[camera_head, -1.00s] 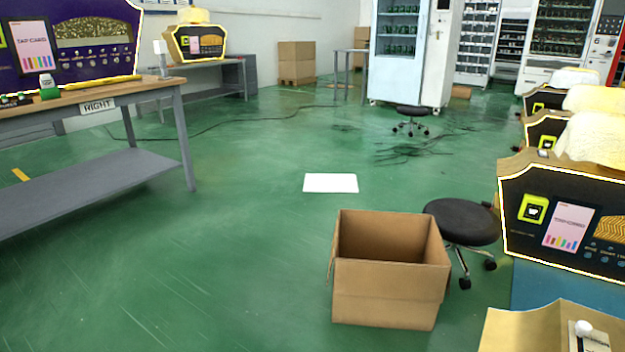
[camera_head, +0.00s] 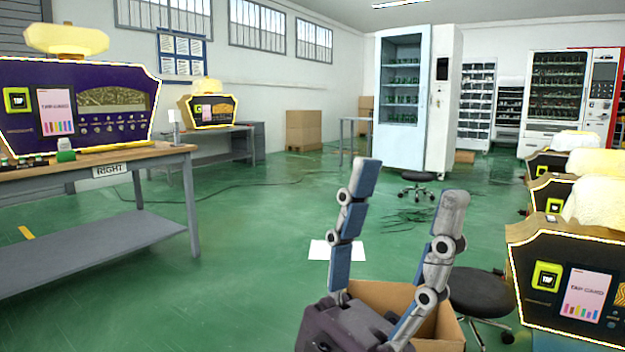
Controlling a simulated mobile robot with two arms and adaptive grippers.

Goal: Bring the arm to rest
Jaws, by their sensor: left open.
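My left gripper (camera_head: 405,185) stands in the lower middle of the head view with its fingers pointing up. The two fingers are spread wide apart, and nothing is between them. It is in front of an open cardboard box (camera_head: 436,328) on the floor and hides much of that box. The rest of my left arm is below the picture. My right gripper is not in view.
A table marked RIGHT (camera_head: 185,158) bears a purple vending machine (camera_head: 25,78) at left. A black stool (camera_head: 478,293) stands beside the box. Dark vending machines (camera_head: 560,255) line the right side. A white sheet (camera_head: 318,250) lies on the open green floor.

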